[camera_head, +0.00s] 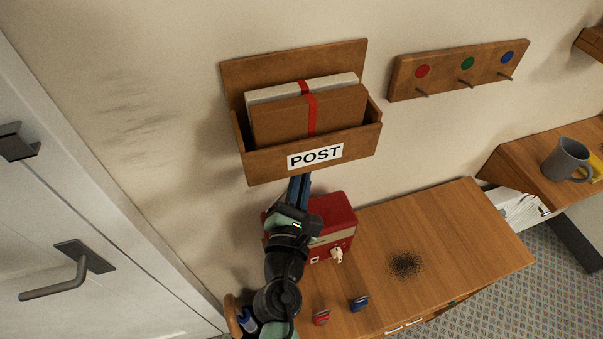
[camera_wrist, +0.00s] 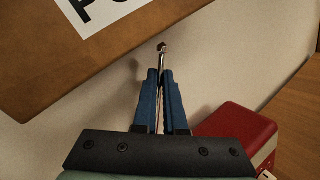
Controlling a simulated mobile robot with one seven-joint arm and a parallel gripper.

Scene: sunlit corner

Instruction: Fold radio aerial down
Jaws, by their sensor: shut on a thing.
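The red radio (camera_head: 333,218) with a cream band stands on the wooden cabinet top against the wall, partly hidden behind my arm. It also shows at the lower right of the wrist view (camera_wrist: 236,132). The aerial (camera_wrist: 162,52) is a thin metal rod with a small knob at its tip. My gripper (camera_wrist: 160,75) has blue fingers and is shut on the aerial, with the tip sticking out beyond the fingertips. In the head view my gripper (camera_head: 299,187) is just below the post box. The aerial's lower end is hidden.
The wooden post box (camera_head: 262,165) with parcels hangs on the wall close above my gripper. A peg board (camera_head: 440,78) hangs to its right. The cabinet top (camera_head: 450,225) is clear to the right except for a dark speckled patch. Red (camera_head: 321,317) and blue (camera_head: 359,303) small items lie near its front.

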